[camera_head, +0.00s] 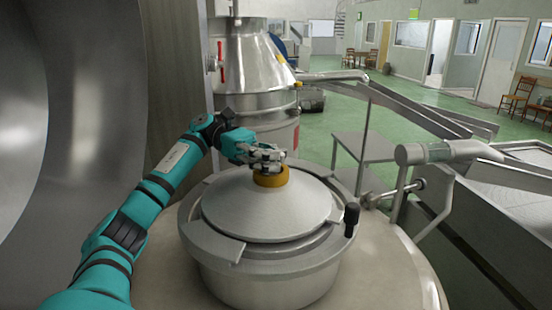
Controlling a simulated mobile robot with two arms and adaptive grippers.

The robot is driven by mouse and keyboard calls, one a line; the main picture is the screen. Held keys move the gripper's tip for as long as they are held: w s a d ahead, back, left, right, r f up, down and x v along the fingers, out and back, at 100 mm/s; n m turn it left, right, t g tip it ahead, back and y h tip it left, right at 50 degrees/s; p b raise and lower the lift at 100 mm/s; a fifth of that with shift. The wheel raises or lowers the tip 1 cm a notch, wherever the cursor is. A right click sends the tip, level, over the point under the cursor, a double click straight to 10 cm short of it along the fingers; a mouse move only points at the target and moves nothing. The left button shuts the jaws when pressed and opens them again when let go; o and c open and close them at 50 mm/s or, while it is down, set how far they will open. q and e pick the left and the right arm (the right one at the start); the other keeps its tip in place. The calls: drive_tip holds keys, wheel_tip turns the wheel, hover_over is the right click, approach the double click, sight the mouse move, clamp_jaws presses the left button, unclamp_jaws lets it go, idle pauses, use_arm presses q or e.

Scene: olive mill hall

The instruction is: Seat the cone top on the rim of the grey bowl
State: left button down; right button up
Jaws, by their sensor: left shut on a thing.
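The cone top (262,212) is a wide, shallow grey metal cone with an orange-yellow knob (271,178) at its peak. It looks nearly level over the mouth of the grey bowl (268,284). Parts of the bowl's rim show around it at the left and front. I cannot tell whether its edge touches the rim all round or hovers slightly above it; the far edge is hidden. My left gripper (269,164) is shut on the knob from above and the left. My right gripper is not in view.
The bowl stands on a round pale table (392,272). A black handle (351,219) sticks up at the bowl's right. A tall steel vessel (256,75) stands behind, a large metal drum (60,90) at left, and metal troughs (500,215) at right. Green floor lies beyond.

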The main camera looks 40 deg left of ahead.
sight(249, 172)
use_arm(q)
drive_tip(key=shift+f+b, duration=0.15)
drive_tip(key=shift+b, duration=0.25)
drive_tip(key=c, duration=1)
unclamp_jaws()
drive_tip(key=shift+c, duration=0.2)
drive_tip(key=shift+f, duration=0.2)
drive_tip(key=shift+a+r, duration=0.15)
drive_tip(key=shift+a, duration=0.2)
drive_tip(key=shift+s+a+r, duration=0.1)
drive_tip(key=shift+s+a, duration=0.05)
drive_tip(key=shift+a, duration=1.55)
drive_tip(key=shift+s+a, duration=0.1)
drive_tip(key=shift+a, duration=1.6)
